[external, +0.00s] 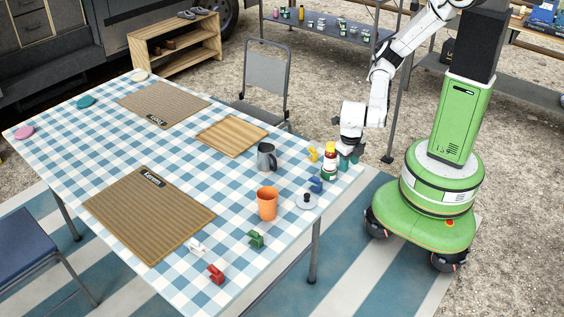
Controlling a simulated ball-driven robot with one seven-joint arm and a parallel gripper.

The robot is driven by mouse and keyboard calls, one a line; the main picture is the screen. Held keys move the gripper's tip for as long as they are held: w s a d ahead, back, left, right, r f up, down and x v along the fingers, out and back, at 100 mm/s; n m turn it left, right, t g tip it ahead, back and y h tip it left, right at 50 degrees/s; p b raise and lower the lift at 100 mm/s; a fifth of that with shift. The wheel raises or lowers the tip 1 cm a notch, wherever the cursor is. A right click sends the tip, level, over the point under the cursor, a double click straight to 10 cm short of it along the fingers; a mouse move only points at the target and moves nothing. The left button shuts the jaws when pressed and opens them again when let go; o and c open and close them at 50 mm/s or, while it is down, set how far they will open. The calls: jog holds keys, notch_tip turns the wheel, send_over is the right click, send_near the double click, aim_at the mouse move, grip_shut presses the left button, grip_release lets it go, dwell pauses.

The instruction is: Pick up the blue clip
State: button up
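The blue clip (316,185) lies on the checked tablecloth near the table's right corner, left of a dark green jar. My gripper (348,160) is low over that corner, up and to the right of the blue clip and apart from it. Teal parts show at its lower end, beside the jar. They are too small to tell whether the fingers are open or shut, or whether anything is between them.
A red-and-yellow container (330,151), the jar (329,172) and a yellow clip (313,154) crowd the corner. Green (256,238), white (196,246) and red (215,274) clips lie along the front.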

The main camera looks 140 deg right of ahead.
aim_at(317, 178)
jog(key=w+d+r+n, duration=0.1)
jog(key=w, duration=0.2)
jog(key=w+d+r+t, duration=0.1)
jog(key=w+d+r, duration=0.1)
jog(key=w, duration=0.1)
jog(key=w+d+r+n+t+b, duration=0.1)
jog(key=w+d+r, duration=0.1)
jog(key=w, duration=0.2)
jog(key=shift+d+r+n+y, duration=0.1)
jog(key=shift+r+n+y, duration=0.05)
jog(key=shift+n+y, duration=0.15)
jog(key=f, duration=0.5)
jog(key=f+p, duration=0.1)
jog(key=f, duration=0.4)
jog(key=shift+w+d+f, duration=0.15)
jog(key=shift+d+f, duration=0.05)
jog(key=shift+f, duration=0.05)
grip_shut()
jog(key=shift+r, duration=0.15)
